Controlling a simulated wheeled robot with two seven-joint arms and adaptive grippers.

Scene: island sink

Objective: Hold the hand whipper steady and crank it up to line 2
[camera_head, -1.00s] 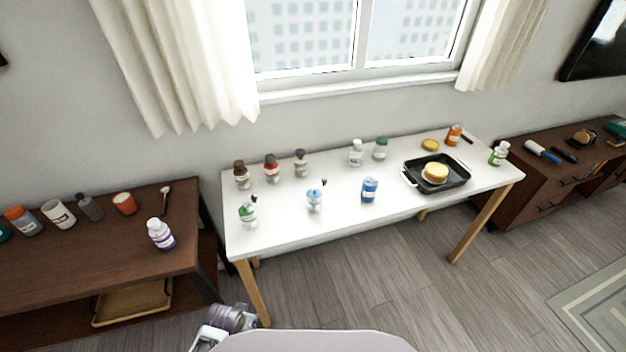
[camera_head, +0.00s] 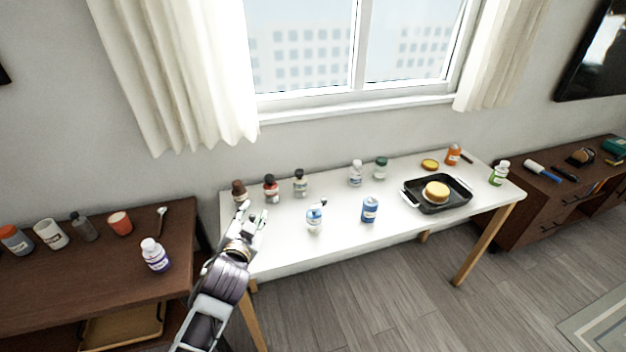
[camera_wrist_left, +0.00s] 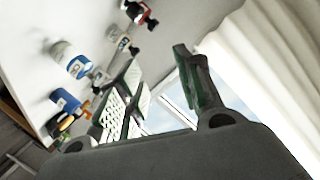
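No label reading "hand whipper" or line marks can be made out. A small white-and-blue device with a dark knob on a side arm (camera_head: 315,217) stands upright near the front of the white table and looks most like it. A similar green-and-white one is now hidden behind my left gripper (camera_head: 252,213). This gripper is over the table's left end with its fingers apart. In the left wrist view my fingers (camera_wrist_left: 160,88) are also apart, with nothing seen between them. My right gripper is not in view.
The white table (camera_head: 290,250) also holds a blue can (camera_head: 369,209), a black pan (camera_head: 461,193) with a round yellow item, and several bottles along the back. A dark side table (camera_head: 100,275) with jars stands at left. The table's middle has free room.

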